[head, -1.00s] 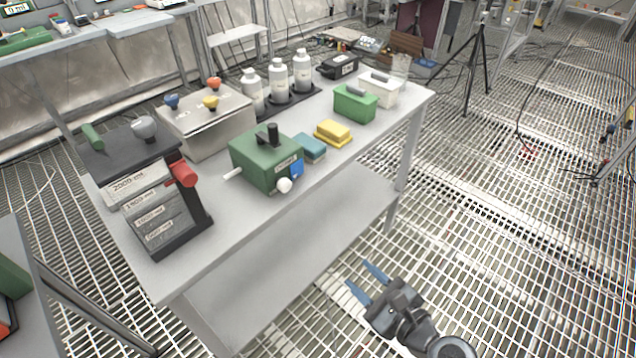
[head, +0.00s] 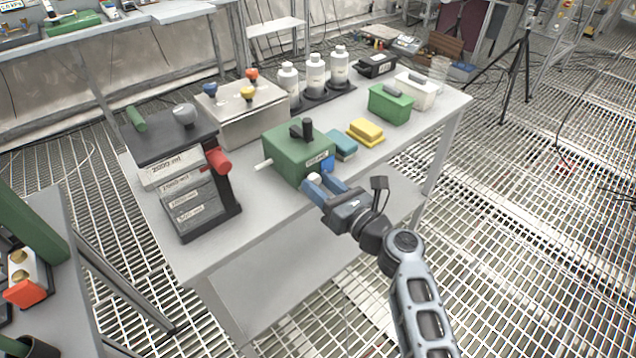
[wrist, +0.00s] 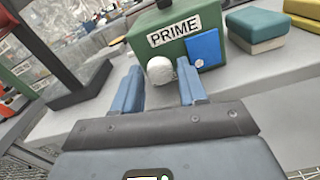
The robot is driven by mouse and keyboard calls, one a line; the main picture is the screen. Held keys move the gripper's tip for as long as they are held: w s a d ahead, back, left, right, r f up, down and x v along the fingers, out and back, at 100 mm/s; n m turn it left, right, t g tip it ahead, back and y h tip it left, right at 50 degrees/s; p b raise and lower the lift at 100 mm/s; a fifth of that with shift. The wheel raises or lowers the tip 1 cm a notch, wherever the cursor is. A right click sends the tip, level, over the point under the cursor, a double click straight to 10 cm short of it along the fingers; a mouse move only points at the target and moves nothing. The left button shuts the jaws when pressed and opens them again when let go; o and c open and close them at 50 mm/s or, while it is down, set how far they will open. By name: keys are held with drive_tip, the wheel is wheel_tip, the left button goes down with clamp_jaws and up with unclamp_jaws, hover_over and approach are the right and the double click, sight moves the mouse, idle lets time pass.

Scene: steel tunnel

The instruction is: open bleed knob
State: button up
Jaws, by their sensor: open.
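A green box labelled PRIME (head: 295,150) stands on the grey table, with a black handle on top and a white rod on its left side. It also shows in the wrist view (wrist: 185,22). A round white knob (wrist: 160,70) sits low on its front, beside a blue square plate (wrist: 203,49). In the head view the knob (head: 314,178) is partly hidden by my fingers. My gripper (wrist: 160,85) is open, its blue fingers on either side of the knob, with gaps showing. In the head view my gripper (head: 326,182) is at the box's front.
A black stand with a red knob (head: 217,160) and labelled drawers is left of the box. A teal block (head: 341,146) and yellow block (head: 366,131) lie to its right. A beige box (head: 235,120) and several white bottles (head: 315,75) stand behind.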

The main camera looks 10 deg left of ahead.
drive_tip(key=shift+w+a, duration=0.4)
drive_tip(key=shift+a, duration=0.05)
drive_tip(key=c, duration=0.8)
drive_tip(key=shift+o, duration=0.2)
